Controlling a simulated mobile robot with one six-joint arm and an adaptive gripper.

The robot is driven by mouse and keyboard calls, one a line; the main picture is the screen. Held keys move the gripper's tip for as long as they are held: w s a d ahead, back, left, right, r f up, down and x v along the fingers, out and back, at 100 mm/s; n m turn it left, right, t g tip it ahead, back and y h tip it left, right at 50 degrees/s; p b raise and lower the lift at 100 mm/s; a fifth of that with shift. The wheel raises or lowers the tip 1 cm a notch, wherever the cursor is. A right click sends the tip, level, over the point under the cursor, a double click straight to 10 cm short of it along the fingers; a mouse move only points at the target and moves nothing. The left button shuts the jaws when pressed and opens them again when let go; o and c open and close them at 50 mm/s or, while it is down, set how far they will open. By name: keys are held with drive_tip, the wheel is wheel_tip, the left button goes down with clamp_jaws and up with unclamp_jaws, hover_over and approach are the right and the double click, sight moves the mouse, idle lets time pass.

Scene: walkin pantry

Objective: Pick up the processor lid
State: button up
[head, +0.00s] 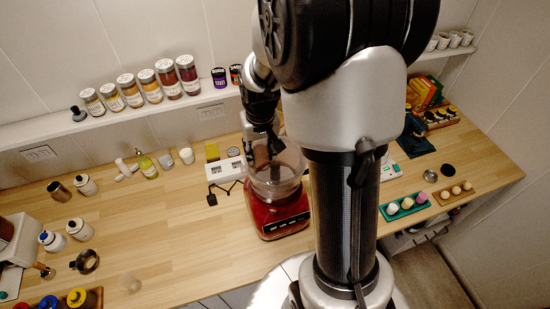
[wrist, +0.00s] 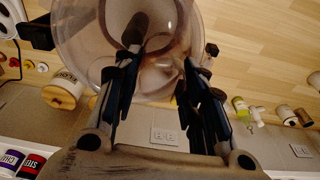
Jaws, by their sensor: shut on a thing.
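The food processor has a red base (head: 278,215) and a clear bowl (head: 272,188); it stands on the wooden counter. Its clear lid (head: 288,163) is over the bowl. In the wrist view the round see-through lid (wrist: 75,38) fills the top middle. My gripper (head: 270,150) reaches down from above to the lid. In the wrist view its two dark fingers (wrist: 157,62) are shut on the raised part of the lid. I cannot tell whether the lid rests on the bowl or is slightly above it.
A shelf (head: 50,130) with several spice jars runs along the back wall. A white socket block (head: 225,170) stands close left of the processor. A green egg tray (head: 405,207) lies to the right. The counter (head: 180,235) left of the processor is mostly free.

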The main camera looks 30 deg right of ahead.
clamp_jaws()
drive_tip(key=shift+r, duration=0.15)
